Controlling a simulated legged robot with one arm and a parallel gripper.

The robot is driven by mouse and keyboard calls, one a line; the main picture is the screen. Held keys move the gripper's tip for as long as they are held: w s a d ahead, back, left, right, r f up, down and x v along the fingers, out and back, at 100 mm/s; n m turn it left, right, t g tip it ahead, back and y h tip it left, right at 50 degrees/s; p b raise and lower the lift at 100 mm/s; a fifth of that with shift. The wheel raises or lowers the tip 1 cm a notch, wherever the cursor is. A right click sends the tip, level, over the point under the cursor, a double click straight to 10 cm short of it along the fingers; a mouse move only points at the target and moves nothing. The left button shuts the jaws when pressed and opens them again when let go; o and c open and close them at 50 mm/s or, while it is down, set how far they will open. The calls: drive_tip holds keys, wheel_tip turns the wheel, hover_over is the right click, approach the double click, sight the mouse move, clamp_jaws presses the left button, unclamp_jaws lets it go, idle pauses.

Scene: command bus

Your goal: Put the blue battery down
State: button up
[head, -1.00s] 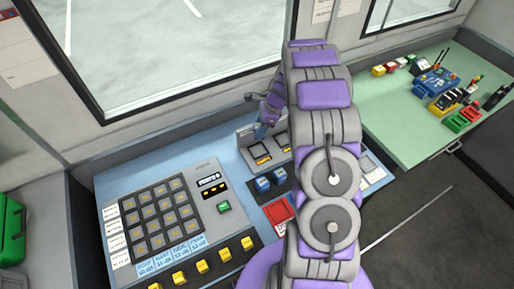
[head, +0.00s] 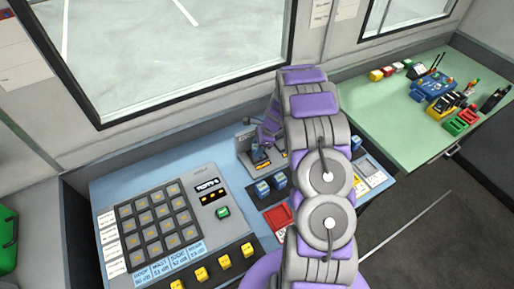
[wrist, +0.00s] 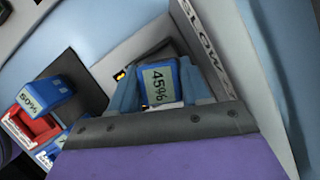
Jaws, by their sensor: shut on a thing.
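My gripper (wrist: 165,88) is shut on a blue battery (wrist: 157,82) with a "45%" label, its two blue fingers on either side of it. In the head view my gripper (head: 264,143) is low over the grey slotted unit (head: 243,144) at the back of the console, and the held battery is small and partly hidden there. In the wrist view the battery is in front of a grey sloped panel (wrist: 128,55); I cannot tell whether it touches it. Another blue battery (wrist: 47,97), marked "50%", is at the left beside a red block (wrist: 30,127).
A keypad (head: 158,222) and yellow buttons (head: 225,262) fill the left part. The green table (head: 395,130) at the right holds radios and small coloured boxes. The window wall is close behind.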

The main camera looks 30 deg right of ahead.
drive_tip(key=o, duration=1)
drive_tip(key=shift+d, duration=0.1)
drive_tip(key=shift+d+r, duration=0.1)
drive_tip(key=shift+r, duration=0.15)
drive_tip(key=p+v, duration=0.3)
drive_tip(key=v, duration=0.8)
drive_tip(key=s+a+r+n+g, duration=0.1)
drive_tip(key=s+a+r+n, duration=0.55)
drive_tip(key=a+r, duration=0.35)
drive_tip(key=s+a+r+n+g+h, duration=0.1)
drive_tip(key=s+a+r+n, duration=0.4)
drive_tip(key=s, duration=0.5)
drive_tip(key=s+a+r+n+g+h, duration=0.15)
drive_tip(key=s+a+r+n, duration=0.35)
drive_tip(key=s, duration=0.5)
drive_tip(key=s+n, duration=0.2)
drive_tip(key=s, duration=0.2)
drive_tip(key=s+n+h, duration=0.1)
drive_tip(key=s, duration=0.3)
drive_tip(key=s+n, duration=0.2)
drive_tip(key=s, duration=0.2)
drive_tip(key=shift+a+r+n+h, duration=0.3)
drive_tip(key=shift+n+h, duration=0.05)
